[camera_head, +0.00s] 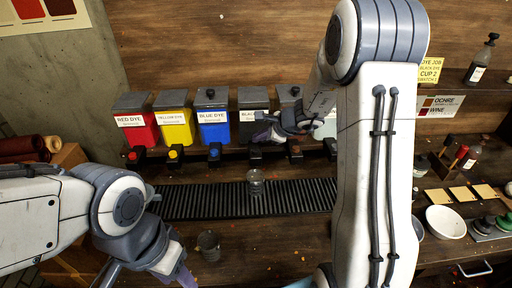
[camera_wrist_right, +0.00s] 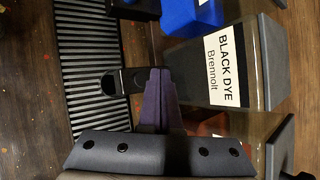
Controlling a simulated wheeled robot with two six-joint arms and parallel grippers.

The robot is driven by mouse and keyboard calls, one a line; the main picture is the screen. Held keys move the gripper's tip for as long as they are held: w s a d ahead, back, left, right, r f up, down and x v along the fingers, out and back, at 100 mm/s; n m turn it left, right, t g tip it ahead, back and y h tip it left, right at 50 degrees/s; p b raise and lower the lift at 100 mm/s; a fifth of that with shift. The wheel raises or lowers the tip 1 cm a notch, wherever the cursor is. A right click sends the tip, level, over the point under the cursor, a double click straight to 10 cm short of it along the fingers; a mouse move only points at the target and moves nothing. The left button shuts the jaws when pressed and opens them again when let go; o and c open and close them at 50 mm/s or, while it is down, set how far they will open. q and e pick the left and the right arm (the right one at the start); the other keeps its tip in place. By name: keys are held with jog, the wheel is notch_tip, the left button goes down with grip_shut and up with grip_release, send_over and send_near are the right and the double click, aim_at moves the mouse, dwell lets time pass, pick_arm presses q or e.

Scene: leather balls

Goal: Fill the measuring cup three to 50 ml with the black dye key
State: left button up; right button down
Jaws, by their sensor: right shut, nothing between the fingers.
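A clear measuring cup (camera_head: 256,183) stands on the black ribbed grate, below the black dye dispenser (camera_head: 253,99). Its fill level and number are too small to read. The dispenser's label, "BLACK DYE", reads clearly in the right wrist view (camera_wrist_right: 228,65). The black dye key (camera_wrist_right: 123,81) sticks out over the grate in that view. My right gripper (camera_head: 268,136) is shut and empty in front of the black dispenser. In the wrist view its purple fingers (camera_wrist_right: 156,90) are right by the key; I cannot tell if they touch. My left gripper (camera_head: 183,276) is low at the left, its fingertips partly cut off.
Red (camera_head: 138,121), yellow (camera_head: 174,120) and blue (camera_head: 212,117) dye dispensers stand left of the black one. A second cup (camera_head: 208,245) stands in front of the grate (camera_head: 200,202). A yellow note (camera_head: 430,70) mentions black dye and cup 2. A white bowl (camera_head: 446,222) is at the right.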

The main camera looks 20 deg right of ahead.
aim_at(259, 150)
pick_arm(q)
notch_tip(259, 150, up, 3)
jog(key=shift+f+p, duration=0.15)
jog(key=shift+p, duration=0.9)
pick_arm(e)
notch_tip(259, 150, up, 4)
jog(key=shift+f, duration=0.15)
dwell(1.0)
